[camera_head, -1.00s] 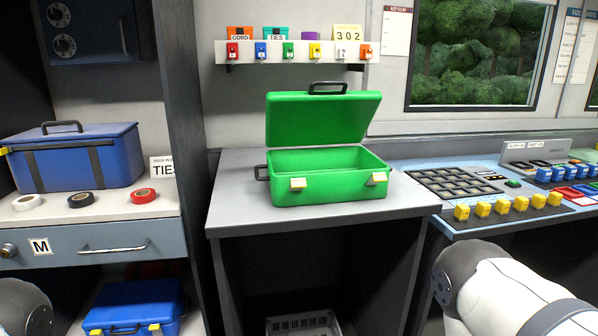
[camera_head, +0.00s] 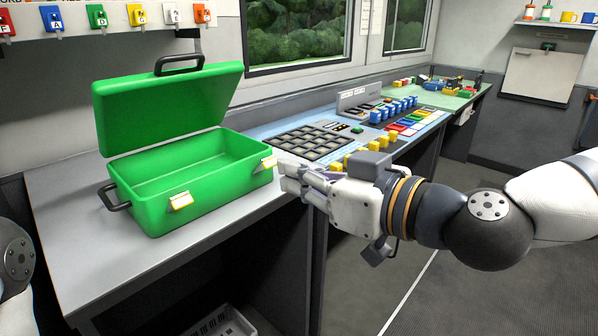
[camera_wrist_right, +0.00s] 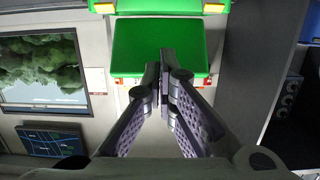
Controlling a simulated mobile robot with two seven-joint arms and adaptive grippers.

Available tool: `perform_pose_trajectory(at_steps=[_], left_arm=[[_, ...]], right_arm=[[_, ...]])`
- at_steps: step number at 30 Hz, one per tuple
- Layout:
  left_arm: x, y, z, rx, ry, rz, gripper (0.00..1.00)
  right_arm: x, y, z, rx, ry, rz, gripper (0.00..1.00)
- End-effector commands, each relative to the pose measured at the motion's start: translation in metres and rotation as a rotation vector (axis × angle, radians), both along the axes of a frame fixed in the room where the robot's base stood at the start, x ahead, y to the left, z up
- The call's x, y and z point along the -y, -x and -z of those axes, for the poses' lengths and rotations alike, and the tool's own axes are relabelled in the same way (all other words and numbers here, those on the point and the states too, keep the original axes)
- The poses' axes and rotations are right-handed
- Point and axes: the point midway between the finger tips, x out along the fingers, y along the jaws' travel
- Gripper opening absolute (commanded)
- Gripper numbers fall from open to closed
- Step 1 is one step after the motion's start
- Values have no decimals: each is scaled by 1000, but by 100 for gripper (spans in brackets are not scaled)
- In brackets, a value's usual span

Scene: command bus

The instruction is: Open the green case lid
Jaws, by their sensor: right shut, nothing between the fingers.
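The green case (camera_head: 205,205) stands on a grey worktop at left in the head view, its hollow inside visible. Its green lid (camera_head: 165,105) is raised and leans back behind the case, with a dark handle on top. Two yellow latches (camera_head: 181,201) are on the front. My right gripper (camera_head: 284,180) is shut and empty, just right of the case's front right corner. The right wrist view shows its closed fingers (camera_wrist_right: 165,65) in front of the lid (camera_wrist_right: 140,45). Only a joint of my left arm shows at the left edge; its gripper is out of view.
A blue console (camera_head: 345,125) with a black grid, yellow blocks and coloured keys lies right of the case. A key rack (camera_head: 90,22) hangs on the wall behind. A crate (camera_head: 222,322) sits below the worktop. Open floor lies at front right.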

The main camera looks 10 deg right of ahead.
Motion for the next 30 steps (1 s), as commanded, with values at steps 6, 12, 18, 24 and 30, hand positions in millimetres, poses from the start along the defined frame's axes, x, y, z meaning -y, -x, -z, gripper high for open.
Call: perform_pose_trajectory(at_steps=[6,12,18,24,30], left_arm=[[0,1,1,-4,0,1,40],[0,7,6,-27,0,0,40],[0,28,25,-102,0,1,40],[0,44,42,-161,1,1,40],[0,52,49,-185,0,2,40]], right_arm=[[-2,-5,-1,4,2,1,0],[-22,-33,5,-4,3,0,0],[-45,-67,12,-13,2,0,0],[-68,-98,10,-11,0,0,0],[-91,-128,3,-2,3,0,0]])
